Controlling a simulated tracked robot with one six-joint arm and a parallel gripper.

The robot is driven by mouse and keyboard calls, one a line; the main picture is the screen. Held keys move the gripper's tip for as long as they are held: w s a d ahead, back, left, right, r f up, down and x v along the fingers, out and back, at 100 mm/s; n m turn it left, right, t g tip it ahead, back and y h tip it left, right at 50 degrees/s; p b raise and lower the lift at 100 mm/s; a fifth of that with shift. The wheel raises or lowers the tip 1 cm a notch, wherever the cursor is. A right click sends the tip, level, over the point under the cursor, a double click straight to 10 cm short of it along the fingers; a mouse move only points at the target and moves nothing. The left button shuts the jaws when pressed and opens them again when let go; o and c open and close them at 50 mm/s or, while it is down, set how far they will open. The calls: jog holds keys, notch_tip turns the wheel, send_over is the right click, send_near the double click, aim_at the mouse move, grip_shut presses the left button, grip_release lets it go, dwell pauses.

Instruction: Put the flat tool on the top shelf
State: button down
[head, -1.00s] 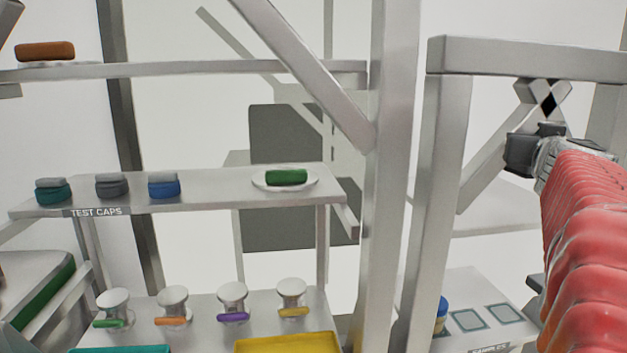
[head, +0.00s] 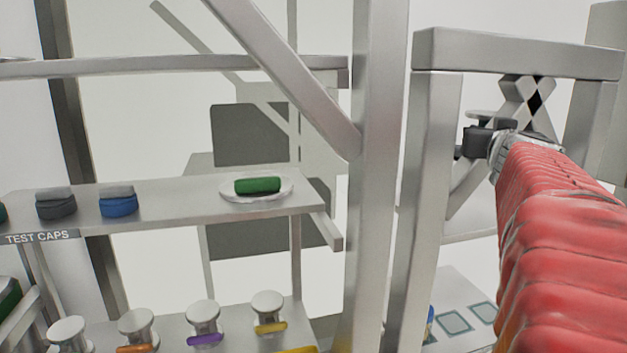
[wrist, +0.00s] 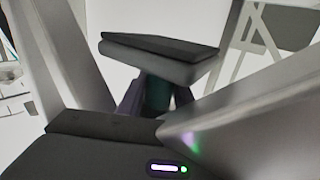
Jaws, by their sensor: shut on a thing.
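My gripper (head: 480,140) is in the head view at the right, at the end of my red-sleeved arm, in front of the opening of a grey frame. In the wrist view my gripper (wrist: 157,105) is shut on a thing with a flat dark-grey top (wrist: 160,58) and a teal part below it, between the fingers. I take this for the flat tool. Its slab is slightly tilted in that view. A high shelf edge (head: 120,66) runs across the upper left, apart from my gripper.
A thick grey post (head: 378,180) and the grey frame (head: 432,180) stand between the left shelves and my arm. The middle shelf holds blue and dark caps (head: 118,202) and a green block (head: 257,186) on a plate. Several knobbed stamps (head: 203,320) stand below.

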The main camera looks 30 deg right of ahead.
jog(key=shift+f, duration=2.7)
jog(key=shift+f, duration=0.1)
jog(key=shift+f, duration=1.95)
jog(key=shift+f, duration=0.1)
jog(key=c, duration=1.3)
grip_release()
jog(key=shift+f, duration=0.15)
jog(key=shift+o, duration=0.2)
